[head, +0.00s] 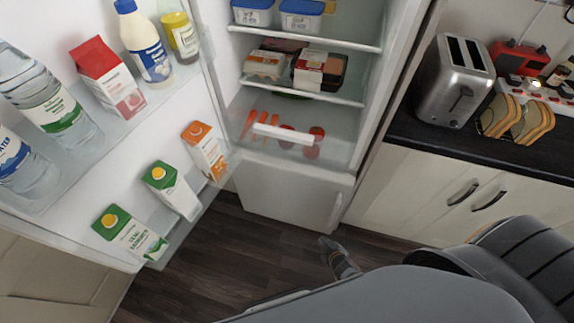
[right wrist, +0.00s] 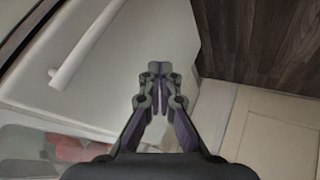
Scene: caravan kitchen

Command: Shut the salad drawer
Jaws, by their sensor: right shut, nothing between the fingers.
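The salad drawer (head: 335,150) is the clear bin at the bottom of the open fridge, with a white bar handle (head: 285,134) across its front. Carrots (head: 262,126) and red tomatoes (head: 313,147) show through it. How far it stands out is hard to tell. My right gripper (head: 330,246) is low in front of the fridge's lower white door, below the drawer and apart from its handle. In the right wrist view its fingers (right wrist: 158,70) are shut and empty. Red contents of the drawer blur at that view's lower left (right wrist: 60,150). My left gripper is out of view.
The fridge door (head: 60,200) stands open at the left, with bottles and cartons on its racks. The lower door (head: 285,190) is shut; its handle shows in the right wrist view (right wrist: 85,45). Cabinets (head: 415,195) with a toaster (head: 453,80) above stand right.

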